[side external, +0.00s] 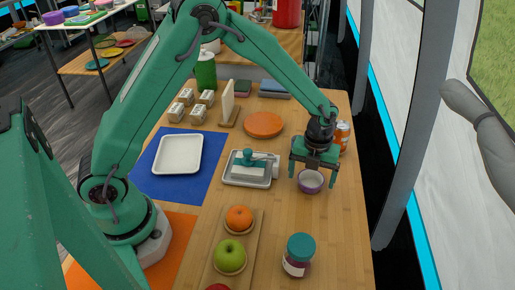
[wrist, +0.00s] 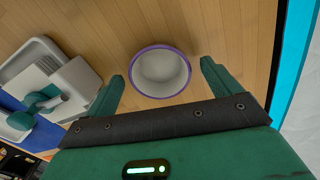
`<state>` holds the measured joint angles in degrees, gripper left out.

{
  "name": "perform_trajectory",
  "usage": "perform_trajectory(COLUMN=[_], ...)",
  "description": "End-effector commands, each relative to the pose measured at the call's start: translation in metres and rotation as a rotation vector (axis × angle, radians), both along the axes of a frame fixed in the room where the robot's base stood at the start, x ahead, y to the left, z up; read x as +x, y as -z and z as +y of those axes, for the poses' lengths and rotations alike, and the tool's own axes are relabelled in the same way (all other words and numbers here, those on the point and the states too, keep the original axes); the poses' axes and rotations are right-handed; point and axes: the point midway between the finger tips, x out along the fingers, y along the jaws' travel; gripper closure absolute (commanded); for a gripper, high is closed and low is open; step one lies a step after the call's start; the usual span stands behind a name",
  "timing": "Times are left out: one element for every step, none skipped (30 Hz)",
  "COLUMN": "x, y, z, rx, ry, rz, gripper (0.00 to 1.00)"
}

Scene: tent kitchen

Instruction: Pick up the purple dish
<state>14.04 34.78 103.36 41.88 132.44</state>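The purple dish (side external: 311,181) is a small round bowl, purple outside and pale inside. It stands upright on the wooden table. My gripper (side external: 312,178) is above and around it in the side view, with its fingers pointing down. In the wrist view the dish (wrist: 160,71) shows whole, with a purple rim. My gripper (wrist: 162,82) is open there, one green finger on each side of the dish. The fingers look apart from the rim, with nothing held between them. How high the fingertips are above the table is hard to tell.
A grey tray (side external: 232,181) with a white and teal item stands just left of the dish. An orange plate (side external: 263,124) and an orange can (side external: 342,135) are behind. A jar with a teal lid (side external: 299,254) stands in front. The table right of the dish is clear.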

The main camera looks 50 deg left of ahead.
Motion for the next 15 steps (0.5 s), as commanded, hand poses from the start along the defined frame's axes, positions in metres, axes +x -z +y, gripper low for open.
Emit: perform_trajectory(x=[0.0001, 0.0001, 0.0001, 0.0001, 0.0001, 0.0001, 0.0000, 0.0001, 0.0001, 0.0001, 0.0001, 0.0001, 0.0001, 0.0001, 0.0003], y=[-0.0001, -0.0001, -0.0002, -0.0002, -0.0002, -0.0002, -0.0002, -0.0003, -0.0003, -0.0003, -0.0003, -0.0003, -0.0003, -0.0004, -0.0008], z=[0.0000, 0.0001, 0.0000, 0.0000, 0.0000, 0.0001, 0.0000, 0.0000, 0.0000, 0.0000, 0.0000, 0.0000, 0.0000, 0.0000, -0.0001], rx=[0.000, 0.000, 0.000, 0.000, 0.000, 0.000, 0.000, 0.000, 0.000, 0.000, 0.000, 0.000, 0.000, 0.000, -0.001], ry=[0.000, 0.000, 0.000, 0.000, 0.000, 0.000, 0.000, 0.000, 0.000, 0.000, 0.000, 0.000, 0.000, 0.000, 0.000], rz=[0.000, 0.000, 0.000, 0.000, 0.000, 0.000, 0.000, 0.000, 0.000, 0.000, 0.000, 0.000, 0.000, 0.000, -0.001], gripper=[0.20, 0.26, 0.34, 0.39, 0.45, 0.53, 0.58, 0.58, 0.58, 0.58, 0.58, 0.58, 0.58, 0.58, 0.58])
